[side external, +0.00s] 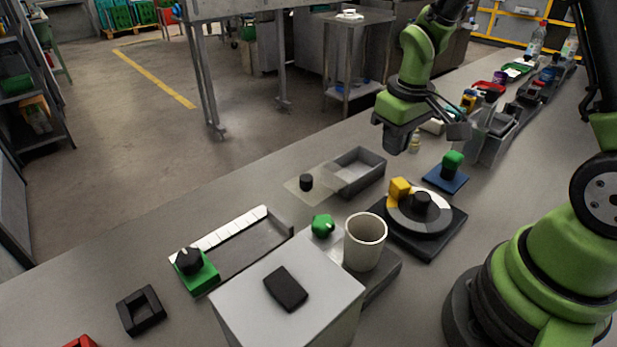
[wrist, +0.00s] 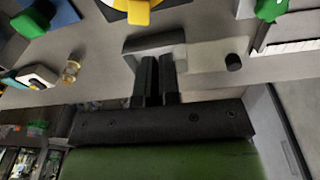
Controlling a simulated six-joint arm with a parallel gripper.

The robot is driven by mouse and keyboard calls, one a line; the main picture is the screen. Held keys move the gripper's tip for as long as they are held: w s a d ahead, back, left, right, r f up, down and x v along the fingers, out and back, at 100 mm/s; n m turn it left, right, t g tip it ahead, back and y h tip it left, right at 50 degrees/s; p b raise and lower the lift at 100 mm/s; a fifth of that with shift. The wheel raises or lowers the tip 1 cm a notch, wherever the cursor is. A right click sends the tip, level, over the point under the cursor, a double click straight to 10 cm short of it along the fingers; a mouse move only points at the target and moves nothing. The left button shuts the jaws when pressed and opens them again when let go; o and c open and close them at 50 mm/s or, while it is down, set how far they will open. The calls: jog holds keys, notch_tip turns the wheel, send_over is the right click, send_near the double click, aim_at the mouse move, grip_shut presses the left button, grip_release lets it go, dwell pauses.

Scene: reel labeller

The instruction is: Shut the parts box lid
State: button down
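The parts box (side external: 372,184) is a grey open-topped tray near the middle of the bench in the side view. Its thin translucent lid (side external: 328,196) sticks out to the left, with a black knob (side external: 306,182) on it, and much of the box's inside is uncovered. My gripper (side external: 396,148) hangs above and to the right of the box, apart from it. In the wrist view the two dark fingers (wrist: 158,62) are together with nothing visible between them. The box wall (wrist: 135,45) shows beyond the fingertips, with the lid (wrist: 208,54) and knob (wrist: 234,62) to the right.
A round dial with a yellow block (side external: 400,187) stands right of the box. A beige cup (side external: 365,240), a green knob (side external: 322,226) and a white-topped box (side external: 285,290) stand in front. A blue base with a green knob (side external: 452,160) is at right. Bench behind the lid is clear.

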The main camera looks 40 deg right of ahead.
jog(key=w+a+r+n+h, duration=0.15)
jog(key=w+a+n, duration=0.25)
jog(key=a+n, duration=0.7)
jog(key=w+a+r+n+h, duration=0.15)
jog(key=w+a+n, duration=0.35)
jog(key=a+n, duration=0.55)
jog(key=shift+m+h, duration=0.25)
jog(key=shift+h, duration=0.15)
jog(key=x, duration=0.9)
jog(key=shift+s+f, duration=0.35)
jog(key=shift+f, duration=0.1)
jog(key=d, duration=0.3)
jog(key=shift+w+f, duration=0.25)
jog(key=shift+w, duration=0.1)
jog(key=shift+w+d, duration=0.1)
jog(key=shift+d, duration=0.4)
jog(key=shift+d, duration=0.35)
send_near(343, 169)
jog(key=x, duration=0.5)
jog(key=shift+d+f, duration=0.1)
